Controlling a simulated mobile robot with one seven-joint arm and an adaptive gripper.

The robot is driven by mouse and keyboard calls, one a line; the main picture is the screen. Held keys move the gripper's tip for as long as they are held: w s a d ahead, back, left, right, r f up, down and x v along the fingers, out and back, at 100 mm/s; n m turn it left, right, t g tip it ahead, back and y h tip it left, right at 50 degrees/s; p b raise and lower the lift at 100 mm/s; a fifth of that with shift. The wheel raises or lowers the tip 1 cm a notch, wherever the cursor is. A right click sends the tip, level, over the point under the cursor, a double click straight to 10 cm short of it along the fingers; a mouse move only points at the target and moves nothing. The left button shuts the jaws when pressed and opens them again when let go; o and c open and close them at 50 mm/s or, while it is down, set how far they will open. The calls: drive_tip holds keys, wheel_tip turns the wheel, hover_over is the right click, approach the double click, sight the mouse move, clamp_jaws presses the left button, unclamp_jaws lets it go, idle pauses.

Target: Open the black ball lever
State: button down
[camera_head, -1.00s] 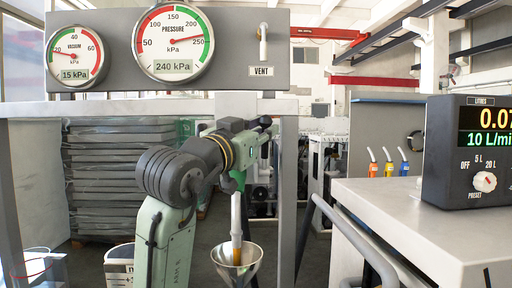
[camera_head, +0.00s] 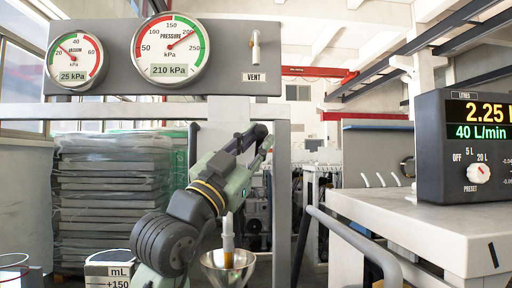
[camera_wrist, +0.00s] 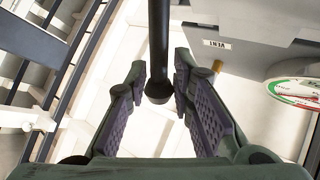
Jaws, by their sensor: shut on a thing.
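The black ball lever (camera_wrist: 158,40) comes down from the top of the wrist view as a dark rod ending in a round ball. My gripper (camera_wrist: 160,76) has its two purple-padded fingers either side of it and is shut on it near the ball end. Narrow light gaps seem to show beside the ball, so the exact contact is hard to see. In the head view my gripper (camera_head: 262,148) is small, in front of the grey post, and the lever cannot be made out clearly there.
A gauge panel (camera_head: 110,30) above shows vacuum 25 kPa and pressure 210 kPa. A spout (camera_head: 228,238) stands over a metal funnel (camera_head: 228,268) close to my arm. A black meter box (camera_head: 470,165) at right reads 2.25 and 40 L/min. A grey rail (camera_head: 350,238) runs beside the right bench.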

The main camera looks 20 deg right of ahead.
drive_tip(key=shift+s, duration=0.2)
drive_tip(key=c, duration=1.6)
unclamp_jaws()
drive_tip(key=shift+a+f, duration=0.2)
drive_tip(key=shift+a, duration=0.05)
drive_tip(key=v, duration=1.1)
drive_tip(key=shift+a, duration=0.15)
drive_tip(key=shift+s, duration=0.15)
